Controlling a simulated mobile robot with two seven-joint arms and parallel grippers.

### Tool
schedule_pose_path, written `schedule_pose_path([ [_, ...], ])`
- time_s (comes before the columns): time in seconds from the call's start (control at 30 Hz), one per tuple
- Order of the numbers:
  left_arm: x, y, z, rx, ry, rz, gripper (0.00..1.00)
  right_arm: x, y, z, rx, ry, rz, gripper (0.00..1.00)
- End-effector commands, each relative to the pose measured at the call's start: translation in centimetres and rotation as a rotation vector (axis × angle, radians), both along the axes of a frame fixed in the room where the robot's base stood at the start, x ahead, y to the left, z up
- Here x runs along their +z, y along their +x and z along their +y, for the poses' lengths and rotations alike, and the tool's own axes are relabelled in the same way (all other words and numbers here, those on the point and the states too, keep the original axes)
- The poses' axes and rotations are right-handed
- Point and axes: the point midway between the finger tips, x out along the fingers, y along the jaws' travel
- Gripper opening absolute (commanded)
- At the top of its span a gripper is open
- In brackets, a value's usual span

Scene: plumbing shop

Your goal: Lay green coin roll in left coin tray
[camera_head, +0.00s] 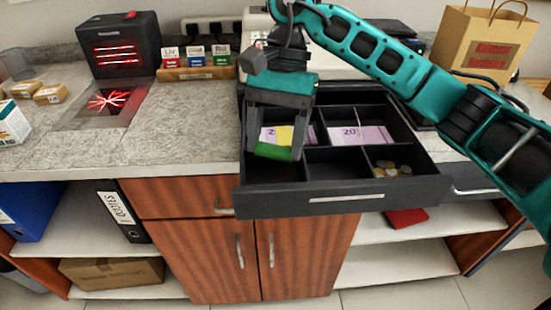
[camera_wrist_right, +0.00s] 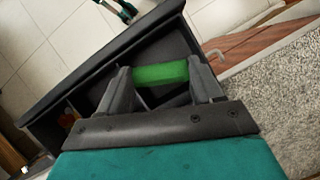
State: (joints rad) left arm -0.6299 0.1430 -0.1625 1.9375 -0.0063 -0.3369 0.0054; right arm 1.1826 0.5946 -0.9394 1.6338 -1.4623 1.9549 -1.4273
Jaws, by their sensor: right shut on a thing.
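The green coin roll (camera_head: 273,151) is held between the fingers of my right gripper (camera_head: 276,148), above the left part of the open cash drawer (camera_head: 345,199). It also shows in the right wrist view (camera_wrist_right: 161,74), spanning the two fingers of the shut right gripper (camera_wrist_right: 163,80). The left coin tray, the front left compartment (camera_head: 262,172), lies just below and is partly hidden by the gripper. The roll appears to be above the compartment; its exact height I cannot tell. My left gripper is not in view.
Banknotes (camera_head: 360,134) lie in the back compartments, and loose coins (camera_head: 391,169) lie in the front right one. The front middle compartment (camera_head: 338,163) looks empty. A black scanner (camera_head: 120,45) and a card stand (camera_head: 194,68) stand on the counter (camera_head: 195,128) at left. A paper bag (camera_head: 482,42) stands at back right.

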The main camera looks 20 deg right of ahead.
Motion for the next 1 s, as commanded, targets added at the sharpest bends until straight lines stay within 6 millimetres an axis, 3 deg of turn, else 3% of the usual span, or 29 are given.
schedule_pose_path([
  [0.4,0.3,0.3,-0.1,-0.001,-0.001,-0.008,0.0,-4.5,0.0,0.0,0.001,0.0,0.0,0.29],
  [1.0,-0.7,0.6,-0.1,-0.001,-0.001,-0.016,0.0,-5.5,0.0,0.0,0.001,0.0,-0.002,0.29],
])
